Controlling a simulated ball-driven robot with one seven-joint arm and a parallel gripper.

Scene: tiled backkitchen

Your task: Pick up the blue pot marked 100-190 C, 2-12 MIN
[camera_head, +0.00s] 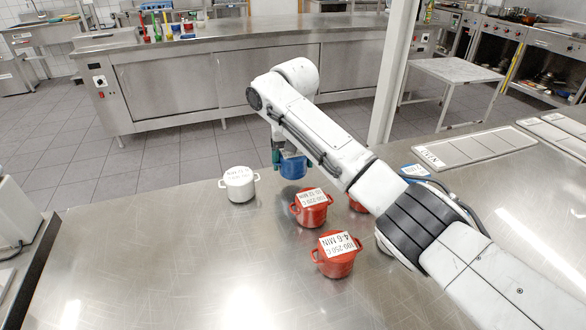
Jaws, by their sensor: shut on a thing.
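A blue pot (293,168) shows at the far side of the steel table, partly hidden behind my arm and gripper. My gripper (277,160) is at its left side and is shut on it; the fingertips are mostly hidden. Any marking on this pot is out of sight. A second blue thing (413,171) with a white label shows behind my arm at the right, mostly hidden. I cannot tell whether the held pot touches the table.
A white labelled pot (239,184) stands left of the blue pot. Red labelled pots stand nearer, one in the middle (311,208) and one in front (336,254); another red pot (357,205) is mostly behind my arm. The left of the table (140,260) is clear.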

